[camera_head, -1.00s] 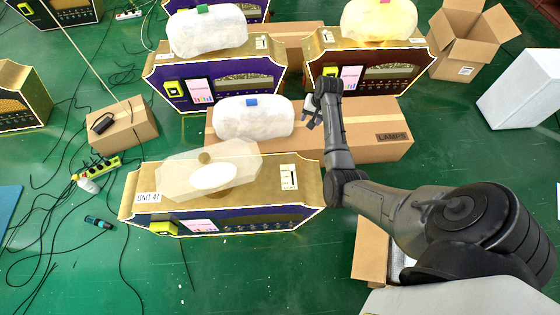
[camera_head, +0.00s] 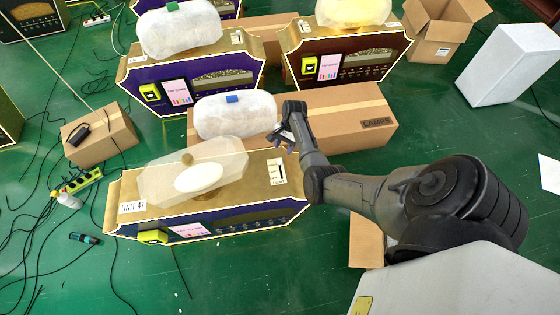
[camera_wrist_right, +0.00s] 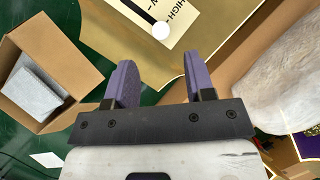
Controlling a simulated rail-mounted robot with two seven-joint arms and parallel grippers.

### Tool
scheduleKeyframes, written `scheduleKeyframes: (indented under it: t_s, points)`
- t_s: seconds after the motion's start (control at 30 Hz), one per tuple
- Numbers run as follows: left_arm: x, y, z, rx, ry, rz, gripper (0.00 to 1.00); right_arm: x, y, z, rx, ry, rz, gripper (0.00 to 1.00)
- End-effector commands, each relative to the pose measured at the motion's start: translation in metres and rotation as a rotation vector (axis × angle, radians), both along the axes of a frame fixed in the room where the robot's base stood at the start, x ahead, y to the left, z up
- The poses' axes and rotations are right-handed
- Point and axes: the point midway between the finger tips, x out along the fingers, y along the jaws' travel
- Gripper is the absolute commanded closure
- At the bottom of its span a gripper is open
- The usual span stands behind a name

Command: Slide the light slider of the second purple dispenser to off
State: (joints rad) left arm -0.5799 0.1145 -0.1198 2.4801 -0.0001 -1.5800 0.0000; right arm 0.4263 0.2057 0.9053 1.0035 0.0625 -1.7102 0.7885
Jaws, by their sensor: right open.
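A purple dispenser (camera_head: 230,224) labelled UNIT 47, with a gold top, stands at the front. A white slider plate (camera_head: 278,172) is on its top at the right. In the right wrist view the slider plate (camera_wrist_right: 150,22) shows the word HIGH, a black slot and a round white knob (camera_wrist_right: 161,30). Another purple dispenser (camera_head: 220,87) stands behind. My right gripper (camera_head: 284,137) is above the rear right of the front dispenser. In the wrist view its purple fingers (camera_wrist_right: 163,72) are open and empty, with the knob beyond their tips. My left gripper is not seen.
A wrapped white lamp (camera_head: 236,114) lies on a long carton (camera_head: 340,112) beside my right gripper. A clear-wrapped lamp (camera_head: 185,180) covers the front dispenser's middle. A brown dispenser (camera_head: 345,62) stands behind. An open carton (camera_wrist_right: 40,65) lies left in the wrist view.

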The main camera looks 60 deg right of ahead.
Motion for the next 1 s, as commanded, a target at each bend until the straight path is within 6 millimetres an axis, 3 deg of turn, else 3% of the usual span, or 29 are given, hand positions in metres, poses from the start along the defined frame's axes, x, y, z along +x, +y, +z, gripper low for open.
scheduleKeyframes:
  t_s: [0.1, 0.4, 0.93, 1.0]
  points:
    - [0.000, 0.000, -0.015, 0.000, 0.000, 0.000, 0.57, 0.001, 0.009, -0.025, 0.001, 0.000, 0.001, 0.51]
    - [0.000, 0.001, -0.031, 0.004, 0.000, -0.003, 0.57, 0.002, 0.023, -0.057, 0.001, 0.000, 0.001, 0.51]
    - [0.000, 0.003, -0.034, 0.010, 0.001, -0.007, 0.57, 0.002, 0.027, -0.065, 0.000, -0.001, 0.001, 0.51]
    - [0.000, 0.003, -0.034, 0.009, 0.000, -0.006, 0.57, 0.002, 0.027, -0.065, 0.000, -0.001, 0.001, 0.57]
